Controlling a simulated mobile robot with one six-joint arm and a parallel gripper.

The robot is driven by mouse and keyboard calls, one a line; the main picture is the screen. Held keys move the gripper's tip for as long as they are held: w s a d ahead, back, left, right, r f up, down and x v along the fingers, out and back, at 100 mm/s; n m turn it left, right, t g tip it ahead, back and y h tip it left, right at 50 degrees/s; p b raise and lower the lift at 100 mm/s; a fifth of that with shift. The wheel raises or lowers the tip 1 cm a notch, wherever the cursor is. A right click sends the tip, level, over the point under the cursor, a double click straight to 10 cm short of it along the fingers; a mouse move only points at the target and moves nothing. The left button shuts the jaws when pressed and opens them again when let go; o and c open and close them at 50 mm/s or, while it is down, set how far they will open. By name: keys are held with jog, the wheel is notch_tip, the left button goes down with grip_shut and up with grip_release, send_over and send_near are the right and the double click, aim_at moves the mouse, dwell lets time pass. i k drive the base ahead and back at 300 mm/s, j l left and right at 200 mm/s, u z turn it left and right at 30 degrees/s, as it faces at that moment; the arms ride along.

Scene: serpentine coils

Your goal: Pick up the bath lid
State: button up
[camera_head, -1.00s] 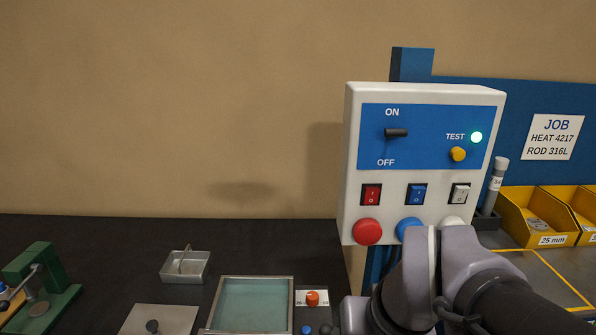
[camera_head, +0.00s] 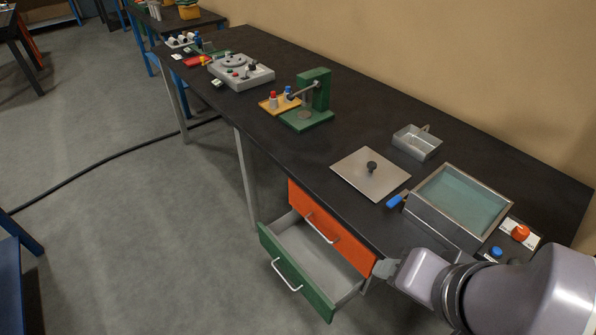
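The bath lid (camera_head: 369,182) is a flat, square metal plate with a dark round knob (camera_head: 371,167) in its middle. It lies flat on the dark bench, left of the bath (camera_head: 442,221). The bath is an open metal tank with greenish liquid in it. My arm comes in from the bottom right corner. The small grey part at its end, my gripper (camera_head: 385,269), shows near the bench's front edge, in front of the bath and lid and apart from the lid. Its fingers are too unclear to judge.
A small metal tray (camera_head: 417,144) stands behind the lid. A blue handle (camera_head: 396,201) lies between lid and bath. Control knobs (camera_head: 520,233) sit right of the bath. A green press (camera_head: 308,110) stands further left. The green-fronted drawer (camera_head: 290,276) hangs open below an orange one.

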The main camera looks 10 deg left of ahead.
aim_at(374, 175)
jog(key=i+j+u, duration=0.1)
jog(key=i+j, duration=0.15)
jog(key=i, duration=0.2)
jog(key=i+j, duration=0.2)
jog(key=i, duration=0.3)
jog(key=k+u, duration=0.05)
